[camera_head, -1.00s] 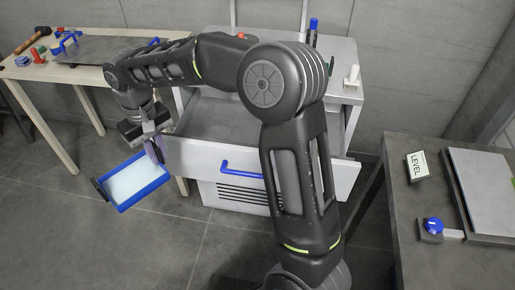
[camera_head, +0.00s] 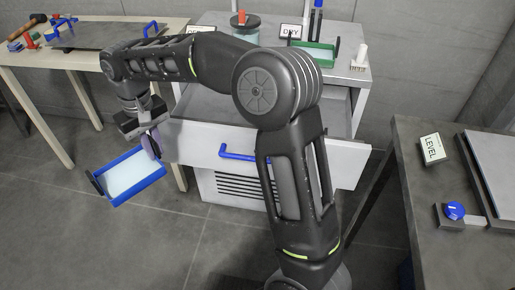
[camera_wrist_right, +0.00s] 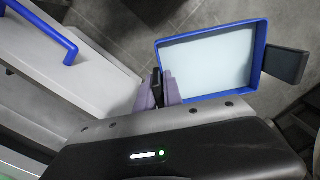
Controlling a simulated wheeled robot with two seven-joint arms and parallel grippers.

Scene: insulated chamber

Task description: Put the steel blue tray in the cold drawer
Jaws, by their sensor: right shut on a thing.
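The blue tray (camera_head: 127,177), with a blue rim and a pale inside, hangs in the air left of the drawer front. My right gripper (camera_head: 147,140) is shut on its near end, apparently at the handle. In the right wrist view the tray (camera_wrist_right: 212,60) lies just past the purple finger pads (camera_wrist_right: 160,92), its other dark handle (camera_wrist_right: 285,65) free. The open drawer (camera_head: 210,145) of the white cabinet has a blue handle (camera_head: 238,153). My right arm hides part of the drawer. My left gripper is out of view.
The cabinet top holds a green tray (camera_head: 318,62), a DRY label (camera_head: 291,32), a jar (camera_head: 245,28) and a white-topped object (camera_head: 360,57). A wooden table (camera_head: 60,58) stands at left, a dark table (camera_head: 420,220) at right. The floor below the tray is clear.

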